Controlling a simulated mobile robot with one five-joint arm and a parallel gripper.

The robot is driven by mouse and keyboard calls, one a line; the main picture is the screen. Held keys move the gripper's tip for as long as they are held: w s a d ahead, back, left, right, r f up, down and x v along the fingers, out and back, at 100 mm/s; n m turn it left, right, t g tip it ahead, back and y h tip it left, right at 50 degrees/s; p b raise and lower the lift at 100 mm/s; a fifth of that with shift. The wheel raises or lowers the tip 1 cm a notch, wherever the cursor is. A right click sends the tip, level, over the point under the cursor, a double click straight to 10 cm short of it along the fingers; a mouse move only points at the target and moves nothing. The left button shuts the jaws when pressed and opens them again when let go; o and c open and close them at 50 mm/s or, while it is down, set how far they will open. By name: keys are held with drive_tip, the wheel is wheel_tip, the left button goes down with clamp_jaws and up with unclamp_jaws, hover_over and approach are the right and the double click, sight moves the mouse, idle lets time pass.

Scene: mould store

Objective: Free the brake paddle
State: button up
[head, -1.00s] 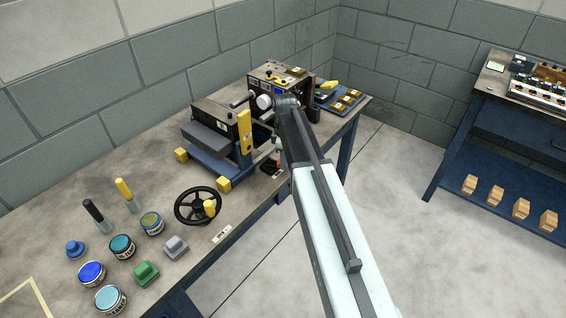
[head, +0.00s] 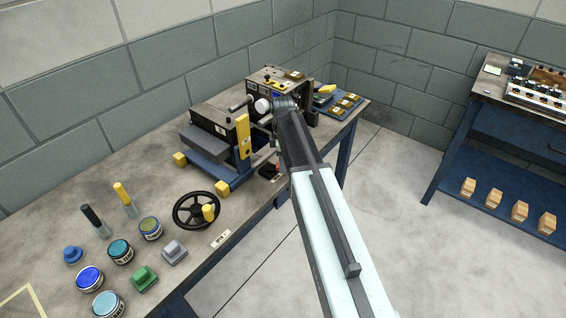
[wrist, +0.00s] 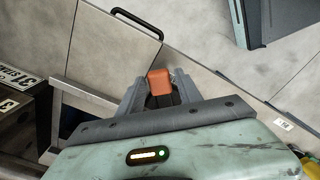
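The machine (head: 222,160) on the bench has a dark body, a blue base with yellow feet and an upright yellow bar (head: 243,137). I cannot tell for sure which part is the brake paddle. My gripper is mostly hidden behind my arm in the head view, beside the machine's right end. In the wrist view the fingers of my gripper (wrist: 160,92) stand on either side of an orange block (wrist: 160,80). Whether they press on it or only flank it is unclear.
The workbench (head: 105,175) carries a black handwheel (head: 197,210), several paint tins, two handled tools, and a green block (head: 144,279). A second control box (head: 275,80) and a blue tray (head: 345,102) stand behind. Open floor (head: 385,190) separates the blue rack (head: 500,175).

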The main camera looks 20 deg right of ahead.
drive_tip(key=shift+o, duration=0.3)
drive_tip(key=shift+d, duration=0.1)
drive_tip(key=shift+r, duration=0.25)
wheel_tip(320, 180, up, 8)
drive_tip(key=p, duration=0.8)
drive_tip(key=shift+f, duration=0.3)
drive_tip(key=s+a+m, duration=0.3)
drive_tip(key=s+m, duration=0.4)
drive_tip(key=s, duration=0.2)
drive_tip(key=s+a+m, duration=0.3)
drive_tip(key=s+m, duration=0.5)
drive_tip(key=s, duration=0.1)
drive_tip(key=shift+s, duration=0.35)
